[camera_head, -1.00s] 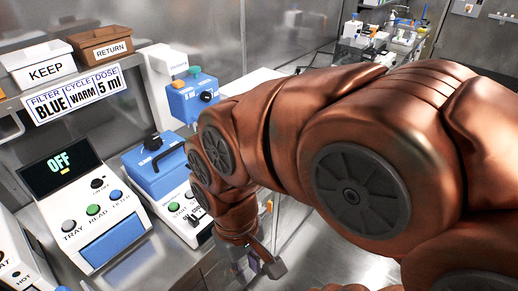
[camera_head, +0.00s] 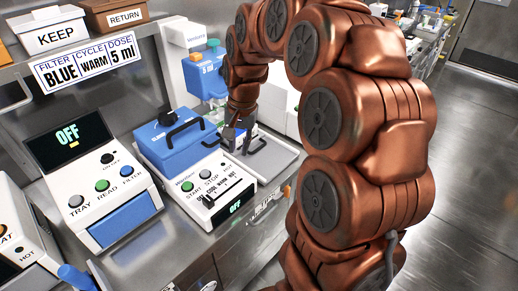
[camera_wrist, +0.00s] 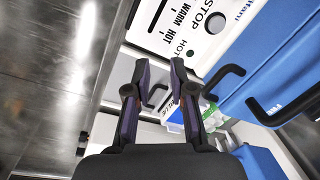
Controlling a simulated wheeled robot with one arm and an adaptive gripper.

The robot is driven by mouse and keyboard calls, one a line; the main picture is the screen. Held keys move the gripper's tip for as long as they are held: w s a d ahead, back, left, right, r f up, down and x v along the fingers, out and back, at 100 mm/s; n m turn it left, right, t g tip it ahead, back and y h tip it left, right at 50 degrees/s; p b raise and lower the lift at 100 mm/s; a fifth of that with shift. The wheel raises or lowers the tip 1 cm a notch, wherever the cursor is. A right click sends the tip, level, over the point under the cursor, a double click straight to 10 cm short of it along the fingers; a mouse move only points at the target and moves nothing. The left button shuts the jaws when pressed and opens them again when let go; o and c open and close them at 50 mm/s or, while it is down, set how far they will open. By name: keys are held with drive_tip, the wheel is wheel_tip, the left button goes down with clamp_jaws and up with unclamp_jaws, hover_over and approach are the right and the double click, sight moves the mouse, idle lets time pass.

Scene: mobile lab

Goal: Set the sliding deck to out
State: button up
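My gripper (camera_head: 243,142) points down at the right of the blue-lidded machine. In the wrist view my gripper (camera_wrist: 156,78) is open, its two dark fingers apart. A small dark handle (camera_wrist: 156,96) shows between and beyond the fingers; I cannot tell whether they touch it. A flat light-grey deck (camera_head: 278,163) lies beneath and right of my gripper, below the blue dispenser (camera_head: 203,75). It looks like the sliding deck, but my arm and gripper hide part of it, and its in or out position is unclear.
The blue-lidded machine (camera_head: 178,143) with a black handle, START and STOP buttons and a slider stands close left of my gripper. A reader showing OFF (camera_head: 68,134) stands farther left. KEEP (camera_head: 55,36) and RETURN (camera_head: 121,18) bins sit on the shelf. Open floor lies at right.

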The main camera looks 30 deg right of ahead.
sight(259, 148)
drive_tip(key=w+d+f+m+t+b, duration=0.1)
drive_tip(key=w+d+f+m, duration=0.2)
drive_tip(key=w+d, duration=0.3)
drive_tip(key=w+d+f+m+b, duration=0.1)
drive_tip(key=w+d+f+m, duration=0.25)
drive_tip(key=d, duration=0.45)
drive_tip(key=shift+n+h, duration=0.25)
drive_tip(key=shift+h, duration=0.05)
drive_tip(key=shift+w+a+f+p, duration=0.1)
drive_tip(key=shift+w+f+p, duration=0.1)
drive_tip(key=shift+f, duration=1.05)
drive_tip(key=shift+w+a+f+p, duration=0.1)
drive_tip(key=shift+f+p, duration=0.15)
drive_tip(key=shift+f, duration=1.05)
drive_tip(key=shift+w+f+p, duration=0.15)
drive_tip(key=shift+f+p, duration=0.05)
drive_tip(key=shift+f, duration=1.05)
clamp_jaws()
